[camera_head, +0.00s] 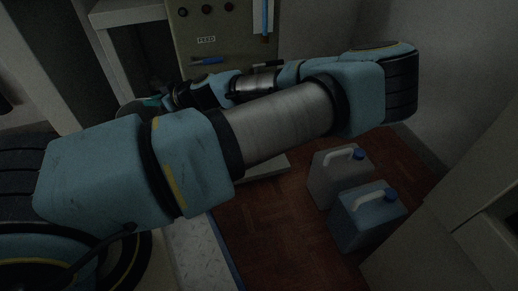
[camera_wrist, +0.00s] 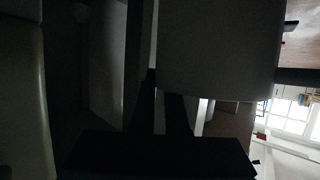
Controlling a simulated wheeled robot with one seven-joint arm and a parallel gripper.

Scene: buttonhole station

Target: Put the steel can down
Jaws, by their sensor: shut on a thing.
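In the wrist view a large plain grey rounded body (camera_wrist: 218,50), which looks like the steel can, fills the upper middle, close to the lens. The dark fingers of my gripper (camera_wrist: 162,112) reach up to its left lower edge and are shut on it. The contact itself is too dark to see clearly. In the head view my gripper (camera_head: 160,98) is small and dark at the far end of my folded arm, in front of the grey panel. The can cannot be made out surely there, as my arm covers much of that area.
A grey jug (camera_head: 338,176) and a blue jug (camera_head: 368,215) stand on the red-brown floor (camera_head: 270,225). A pale cabinet (camera_head: 440,250) is at lower right.

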